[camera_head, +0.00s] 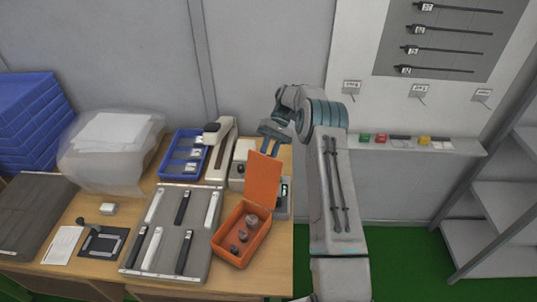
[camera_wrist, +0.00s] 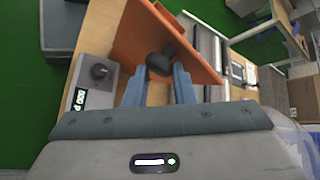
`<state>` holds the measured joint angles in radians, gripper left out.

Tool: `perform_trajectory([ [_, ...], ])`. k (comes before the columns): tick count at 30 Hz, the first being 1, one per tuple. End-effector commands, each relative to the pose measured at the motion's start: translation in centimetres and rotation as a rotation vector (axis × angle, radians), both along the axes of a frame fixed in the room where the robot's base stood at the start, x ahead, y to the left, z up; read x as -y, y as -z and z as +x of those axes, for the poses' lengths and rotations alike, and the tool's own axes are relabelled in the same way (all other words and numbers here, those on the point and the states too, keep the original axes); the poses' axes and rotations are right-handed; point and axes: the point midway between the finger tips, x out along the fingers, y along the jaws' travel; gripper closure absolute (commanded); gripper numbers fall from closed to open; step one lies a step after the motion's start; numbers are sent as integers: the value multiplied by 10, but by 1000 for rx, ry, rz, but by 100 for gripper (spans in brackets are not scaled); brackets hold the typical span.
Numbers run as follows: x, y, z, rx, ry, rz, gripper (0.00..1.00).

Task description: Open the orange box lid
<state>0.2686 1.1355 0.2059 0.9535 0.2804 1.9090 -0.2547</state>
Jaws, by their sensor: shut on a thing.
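My gripper (camera_head: 270,132) is at the lid's upper edge, shut on the lid. In the wrist view, my gripper's two blue fingers (camera_wrist: 160,82) reach to the orange lid (camera_wrist: 197,48), with a dark rounded piece between and beyond their tips.
A grey device with a lit display (camera_wrist: 84,92) stands close beside the box. A grey tray (camera_head: 160,236) with black and white bars lies left of it. A blue tray (camera_head: 183,153) and a beige device (camera_head: 221,150) are behind. Shelves (camera_head: 500,205) stand at the right.

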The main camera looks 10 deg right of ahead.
Motion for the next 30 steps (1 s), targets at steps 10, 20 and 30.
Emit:
perform_trajectory([
  [10, -1, 6, -1, -6, 2, 3, 52],
  [20, 1, -3, 0, -3, 4, 2, 52],
  [30, 30, -56, -20, -4, 6, 0, 52],
])
